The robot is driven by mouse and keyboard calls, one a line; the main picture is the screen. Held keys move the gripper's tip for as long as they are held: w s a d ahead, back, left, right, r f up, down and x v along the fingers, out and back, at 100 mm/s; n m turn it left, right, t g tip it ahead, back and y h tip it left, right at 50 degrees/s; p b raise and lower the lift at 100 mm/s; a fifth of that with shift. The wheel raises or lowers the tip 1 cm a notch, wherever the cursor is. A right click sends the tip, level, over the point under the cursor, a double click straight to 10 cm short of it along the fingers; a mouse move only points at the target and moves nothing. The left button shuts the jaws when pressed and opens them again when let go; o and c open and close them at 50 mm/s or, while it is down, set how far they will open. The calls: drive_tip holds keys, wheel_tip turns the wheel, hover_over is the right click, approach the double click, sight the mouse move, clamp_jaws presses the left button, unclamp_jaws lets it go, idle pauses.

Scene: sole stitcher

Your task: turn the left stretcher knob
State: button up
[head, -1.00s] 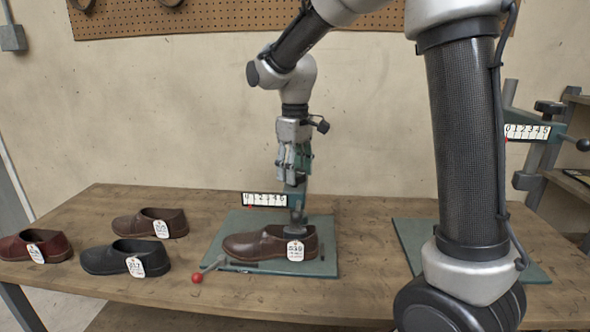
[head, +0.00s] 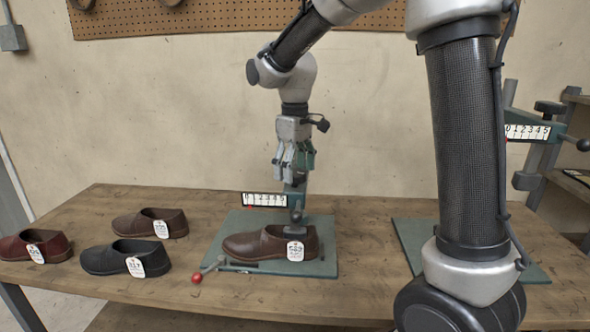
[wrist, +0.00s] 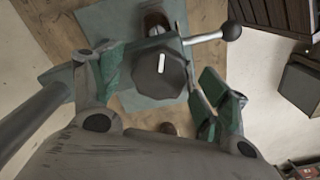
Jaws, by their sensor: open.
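The left stretcher knob (wrist: 160,77) is dark and many-sided with a white line on top, seen from above in the wrist view. My gripper (head: 294,170) is open above the left stretcher in the head view. In the wrist view its green-padded fingers (wrist: 158,88) stand apart on both sides of the knob, with gaps; I cannot tell their exact height against it. The stretcher's numbered scale (head: 265,200) has a red pointer near its left end. A brown tagged shoe (head: 262,243) sits on the stretcher's green base (head: 325,262).
A rod with a black ball (wrist: 231,31) sticks out beside the knob. A red-ended lever (head: 197,279) lies at the base's front left. Several loose shoes, including a black one (head: 112,258), lie on the bench at left. A second stretcher (head: 527,133) stands at right.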

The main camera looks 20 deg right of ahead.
sight(295, 172)
wheel_tip(295, 172, up, 12)
drive_tip(key=shift+f, duration=0.15)
idle(0.5)
